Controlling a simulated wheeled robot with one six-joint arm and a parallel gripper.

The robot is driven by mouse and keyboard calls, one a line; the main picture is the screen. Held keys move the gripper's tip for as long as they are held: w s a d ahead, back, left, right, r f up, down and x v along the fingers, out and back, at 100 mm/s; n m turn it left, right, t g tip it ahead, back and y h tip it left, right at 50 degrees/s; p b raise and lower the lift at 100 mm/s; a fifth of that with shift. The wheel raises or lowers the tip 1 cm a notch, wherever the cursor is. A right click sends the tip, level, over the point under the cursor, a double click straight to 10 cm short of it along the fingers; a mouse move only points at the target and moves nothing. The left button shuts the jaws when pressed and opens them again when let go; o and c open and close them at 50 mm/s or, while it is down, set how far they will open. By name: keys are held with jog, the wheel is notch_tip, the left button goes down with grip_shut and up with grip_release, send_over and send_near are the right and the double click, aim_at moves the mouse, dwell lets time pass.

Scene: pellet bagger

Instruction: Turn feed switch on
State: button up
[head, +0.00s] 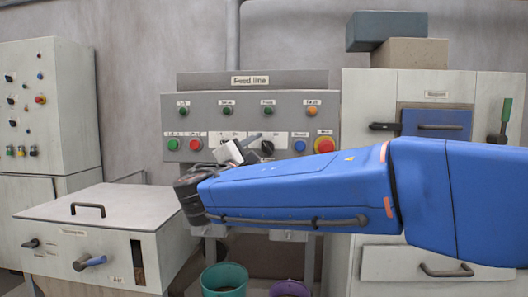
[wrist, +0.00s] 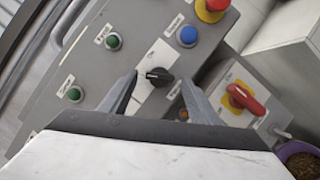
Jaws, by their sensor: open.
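The feed switch seems to be the black rotary knob (wrist: 158,77) on a white plate; its label is too small to read. In the head view the black knob (head: 267,147) sits in the lower row of the Feed line panel (head: 290,108). My gripper (wrist: 157,85) is open, with one finger on each side of the knob in the wrist view. A gap shows between each finger and the knob; I cannot tell whether the tips reach its depth. In the head view my gripper (head: 251,146) is at the panel, partly hidden by my blue arm.
A blue button (wrist: 187,35) and a red emergency knob (wrist: 211,8) are close by on the panel. A green button (wrist: 113,41) is on the other side. A red rotary handle on a yellow plate (wrist: 246,98) is beyond the right finger. A teal bucket (head: 224,279) stands below.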

jog(key=shift+x, duration=0.8)
jog(key=c, duration=1.1)
jog(key=shift+o, duration=0.2)
jog(key=shift+m, duration=0.4)
jog(key=m+g, duration=0.1)
jog(key=m, duration=0.1)
jog(key=m+g, duration=0.1)
jog(key=m, duration=0.2)
jog(key=shift+r+m, duration=0.2)
jog(key=shift+m, duration=0.1)
jog(key=m+g, duration=0.1)
jog(key=m, duration=0.1)
jog(key=m+g+y, duration=0.1)
jog(key=m, duration=0.1)
jog(key=shift+r+m+y, duration=0.1)
jog(key=shift+m+y, duration=0.2)
jog(key=shift+m, duration=0.1)
